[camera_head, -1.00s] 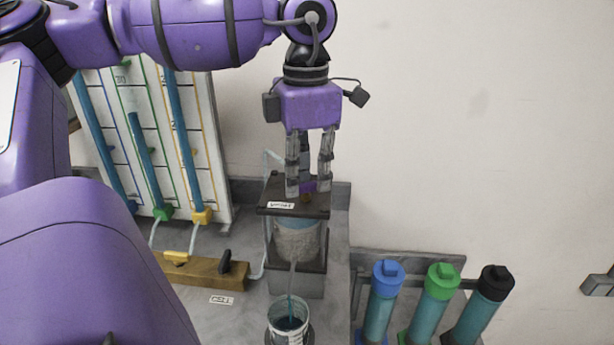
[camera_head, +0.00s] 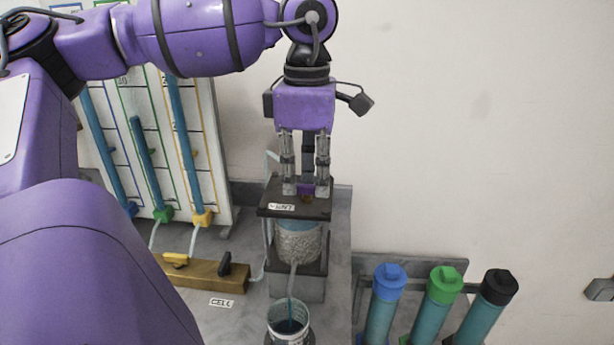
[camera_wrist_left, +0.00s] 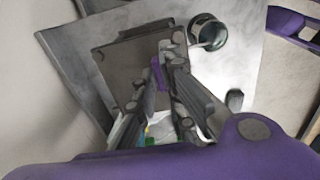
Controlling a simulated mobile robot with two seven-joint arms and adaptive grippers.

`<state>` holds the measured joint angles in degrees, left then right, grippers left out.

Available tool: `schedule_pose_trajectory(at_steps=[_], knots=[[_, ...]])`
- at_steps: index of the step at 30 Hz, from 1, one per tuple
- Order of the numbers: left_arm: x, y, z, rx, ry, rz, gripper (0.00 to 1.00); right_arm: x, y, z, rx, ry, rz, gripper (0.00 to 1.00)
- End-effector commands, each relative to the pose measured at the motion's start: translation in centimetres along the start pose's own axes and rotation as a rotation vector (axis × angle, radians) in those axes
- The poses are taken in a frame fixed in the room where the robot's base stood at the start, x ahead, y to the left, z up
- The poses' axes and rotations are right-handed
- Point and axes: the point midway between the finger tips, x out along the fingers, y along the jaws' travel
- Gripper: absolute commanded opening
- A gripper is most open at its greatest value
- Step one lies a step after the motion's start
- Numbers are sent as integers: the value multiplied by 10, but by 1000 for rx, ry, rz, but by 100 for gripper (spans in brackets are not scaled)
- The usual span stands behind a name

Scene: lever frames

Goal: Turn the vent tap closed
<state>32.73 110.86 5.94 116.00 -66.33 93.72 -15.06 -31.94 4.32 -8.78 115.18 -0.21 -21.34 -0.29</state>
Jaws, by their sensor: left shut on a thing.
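The vent tap (camera_head: 306,188) is a small purple handle on the dark top plate of the cell (camera_head: 297,240). A white label (camera_head: 282,207) on that plate's front edge seems to read VENT. My left gripper (camera_head: 306,190) points straight down over the plate and is shut on the purple tap, with a finger on each side. In the left wrist view the purple tap (camera_wrist_left: 157,73) shows between the fingers. The fingers hide part of the tap. My right gripper is not in view.
A glass beaker (camera_head: 290,322) stands in front of the cell. A wooden block (camera_head: 205,272) with yellow and black taps is to the left. A board with blue tubes (camera_head: 150,150) stands behind it. Blue, green and black capped bottles (camera_head: 443,285) are at the right.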

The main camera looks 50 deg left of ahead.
Motion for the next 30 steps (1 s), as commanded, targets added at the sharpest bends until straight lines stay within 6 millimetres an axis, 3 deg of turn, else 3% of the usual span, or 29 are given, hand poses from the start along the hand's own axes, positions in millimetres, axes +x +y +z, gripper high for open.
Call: schedule_pose_trajectory(at_steps=[6, 7, 11, 22, 26, 30], knots=[[-1, 1, 0, 1, -2, 3, 0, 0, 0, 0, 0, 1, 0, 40], [-1, 0, 0, 1, -2, 3, 11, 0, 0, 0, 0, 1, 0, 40], [-1, 0, 0, 1, -1, 3, 28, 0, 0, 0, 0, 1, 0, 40], [-4, 0, 0, -1, 0, 2, 28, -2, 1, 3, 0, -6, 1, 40], [-21, 1, 0, -2, 2, 5, 28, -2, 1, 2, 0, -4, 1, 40], [-50, 1, 0, -3, 2, 6, 28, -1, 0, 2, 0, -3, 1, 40]])
